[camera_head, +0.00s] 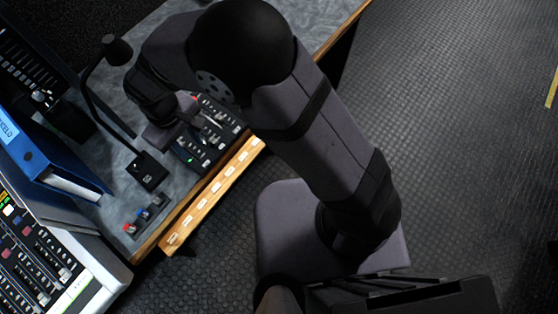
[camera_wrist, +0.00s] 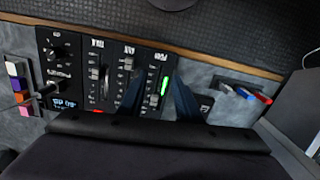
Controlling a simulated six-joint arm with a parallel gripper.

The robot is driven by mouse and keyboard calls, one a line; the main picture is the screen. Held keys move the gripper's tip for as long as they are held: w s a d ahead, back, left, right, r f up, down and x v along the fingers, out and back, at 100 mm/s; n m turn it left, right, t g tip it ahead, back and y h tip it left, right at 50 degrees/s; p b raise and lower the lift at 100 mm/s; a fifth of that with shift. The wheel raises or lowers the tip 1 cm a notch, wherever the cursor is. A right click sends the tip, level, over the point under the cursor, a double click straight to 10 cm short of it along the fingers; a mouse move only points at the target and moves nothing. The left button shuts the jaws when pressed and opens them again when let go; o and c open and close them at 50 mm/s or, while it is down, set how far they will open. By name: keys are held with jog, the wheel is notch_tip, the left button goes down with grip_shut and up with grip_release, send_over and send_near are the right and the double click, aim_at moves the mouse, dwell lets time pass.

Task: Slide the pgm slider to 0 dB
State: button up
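A black control panel with slider strips (camera_wrist: 98,78) lies on the grey desk. In the head view the panel (camera_head: 205,135) is partly covered by my arm. The rightmost strip in the wrist view has a slider knob (camera_wrist: 153,100) low on its scale and a lit green level bar (camera_wrist: 164,86) beside it. The strip labels are too small to read surely, so I cannot confirm which is pgm. My gripper (camera_wrist: 158,80) is open over this strip, one dark finger on each side of the knob. I cannot tell whether the fingers touch it.
In the head view a gooseneck microphone (camera_head: 147,170), a blue binder (camera_head: 45,150) and a mixer (camera_head: 35,250) stand left. A wooden edge (camera_head: 213,192) borders the desk.

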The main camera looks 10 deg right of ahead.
jog(key=s+d+f+m+g+b, duration=0.1)
jog(key=s+d+f+m+b, duration=0.1)
jog(key=d, duration=0.9)
jog(key=s+d+f+m+b, duration=0.2)
jog(key=s+d+f+b, duration=0.2)
jog(key=d, duration=0.8)
jog(key=shift+s+d+g+h+b, duration=0.15)
jog(key=shift+s+g+h+b, duration=0.2)
jog(key=shift+b, duration=0.75)
jog(key=shift+f, duration=0.1)
jog(key=w+d+r+m+t+y, duration=0.15)
jog(key=w+d+r+m, duration=0.3)
jog(key=d, duration=0.45)
notch_tip(320, 180, up, 12)
jog(key=m+p, duration=0.1)
jog(key=p, duration=1.1)
jog(key=shift+s+d, duration=0.2)
